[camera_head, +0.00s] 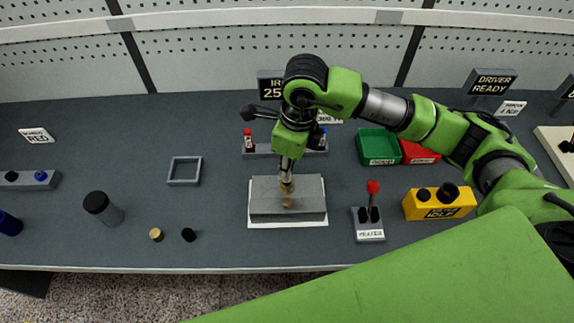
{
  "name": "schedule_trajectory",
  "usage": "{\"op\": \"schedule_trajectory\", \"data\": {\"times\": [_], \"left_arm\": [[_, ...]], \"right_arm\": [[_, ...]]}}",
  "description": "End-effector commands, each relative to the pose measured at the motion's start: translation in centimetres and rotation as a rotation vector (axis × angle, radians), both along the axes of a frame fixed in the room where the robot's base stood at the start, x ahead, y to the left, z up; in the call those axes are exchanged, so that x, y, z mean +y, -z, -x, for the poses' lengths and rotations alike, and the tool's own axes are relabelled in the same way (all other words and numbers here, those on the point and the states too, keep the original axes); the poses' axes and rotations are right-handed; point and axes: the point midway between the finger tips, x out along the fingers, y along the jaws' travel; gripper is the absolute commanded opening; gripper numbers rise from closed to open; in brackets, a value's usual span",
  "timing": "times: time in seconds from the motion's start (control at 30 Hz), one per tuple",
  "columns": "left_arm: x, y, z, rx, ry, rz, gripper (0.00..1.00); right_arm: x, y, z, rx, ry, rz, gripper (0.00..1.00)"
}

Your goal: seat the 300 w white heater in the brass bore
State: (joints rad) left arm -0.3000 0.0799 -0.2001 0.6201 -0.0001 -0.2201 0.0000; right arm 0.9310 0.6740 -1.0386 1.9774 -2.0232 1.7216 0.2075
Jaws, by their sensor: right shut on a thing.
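My right gripper (287,180) points down over a grey block (312,203) on a white sheet. It is shut on a slim piece, which I take to be the white heater; the fingers hide most of it. A small brass-coloured spot, which looks like the brass bore (288,203), shows on the block just below the fingertips. I cannot tell whether the held piece is in the bore or above it. My left gripper is not in view.
A rack (262,154) with red and blue pieces stands behind my arm. A square frame (184,171) and dark bottle (103,208) are at left.

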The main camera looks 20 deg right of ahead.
Motion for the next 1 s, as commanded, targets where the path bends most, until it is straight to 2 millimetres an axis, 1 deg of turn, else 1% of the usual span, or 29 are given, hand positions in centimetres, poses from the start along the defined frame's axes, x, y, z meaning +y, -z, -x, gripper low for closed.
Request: {"op": "schedule_trajectory", "data": {"times": [0.27,0.3,0.37,0.4,0.67,0.77,0.87,1.0], "left_arm": [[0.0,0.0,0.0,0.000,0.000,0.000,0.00],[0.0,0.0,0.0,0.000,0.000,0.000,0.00],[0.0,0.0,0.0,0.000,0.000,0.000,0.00],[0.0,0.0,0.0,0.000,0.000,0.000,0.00],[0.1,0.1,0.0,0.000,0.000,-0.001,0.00],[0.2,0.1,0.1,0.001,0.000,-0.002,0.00],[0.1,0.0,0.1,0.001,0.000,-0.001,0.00],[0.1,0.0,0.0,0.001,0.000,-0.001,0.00]], "right_arm": [[0.0,0.0,0.0,0.000,0.000,0.000,0.00],[0.0,0.0,0.0,0.000,0.000,0.000,0.15],[0.0,0.0,0.0,0.000,0.000,0.000,0.31],[0.0,0.0,0.0,0.000,0.000,0.000,0.32],[0.0,0.0,0.0,0.000,0.000,0.000,0.32],[0.0,-0.3,0.0,-0.001,0.000,0.000,0.32],[-0.1,-1.3,0.0,-0.004,0.000,0.000,0.32],[-0.4,-4.0,0.1,-0.007,0.001,-0.001,0.32]]}}
